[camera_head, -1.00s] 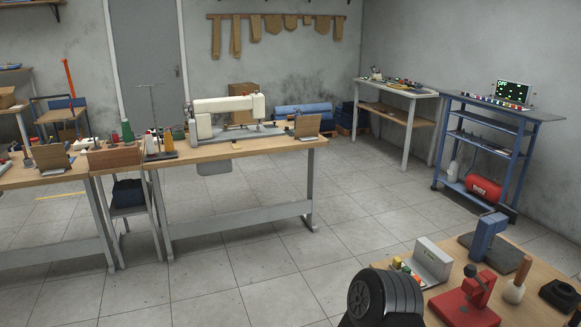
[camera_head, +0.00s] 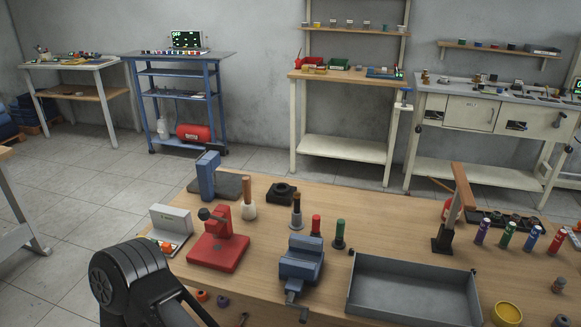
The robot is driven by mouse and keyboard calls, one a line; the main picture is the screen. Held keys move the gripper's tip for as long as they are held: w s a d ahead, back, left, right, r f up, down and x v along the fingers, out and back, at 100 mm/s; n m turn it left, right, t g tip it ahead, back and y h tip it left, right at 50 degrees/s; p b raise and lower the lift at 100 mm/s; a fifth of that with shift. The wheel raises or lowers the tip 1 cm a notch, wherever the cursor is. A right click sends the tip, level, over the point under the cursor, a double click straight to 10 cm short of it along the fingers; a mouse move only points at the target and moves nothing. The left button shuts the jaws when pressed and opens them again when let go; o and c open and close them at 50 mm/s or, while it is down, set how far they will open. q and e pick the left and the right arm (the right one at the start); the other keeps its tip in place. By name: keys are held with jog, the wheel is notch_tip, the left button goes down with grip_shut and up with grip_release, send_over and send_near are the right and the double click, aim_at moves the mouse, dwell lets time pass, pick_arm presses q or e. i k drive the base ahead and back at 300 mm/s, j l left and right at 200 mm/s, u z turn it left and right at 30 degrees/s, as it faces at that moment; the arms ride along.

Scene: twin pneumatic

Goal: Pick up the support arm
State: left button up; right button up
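I cannot tell for sure which thing is the support arm. On the wooden workbench (camera_head: 375,225), a dark base carries a tilted grey post with a brown bar (camera_head: 463,186) at its top, at the right. A red press-like tool (camera_head: 218,243) stands at the left, with a blue upright tool on a dark plate (camera_head: 207,177) behind it. Neither of my grippers is in view. A black rounded part of my own arm shows at the lower left.
A blue vise (camera_head: 302,260) and an open grey tray (camera_head: 412,286) stand near the bench front. Several coloured bottles (camera_head: 506,236) line the right side. Behind, across open floor, are a blue trolley (camera_head: 181,100), a cream bench (camera_head: 346,148) and a grey-topped bench (camera_head: 493,98).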

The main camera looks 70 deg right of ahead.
aim_at(463, 194)
jog(key=z, duration=4.9)
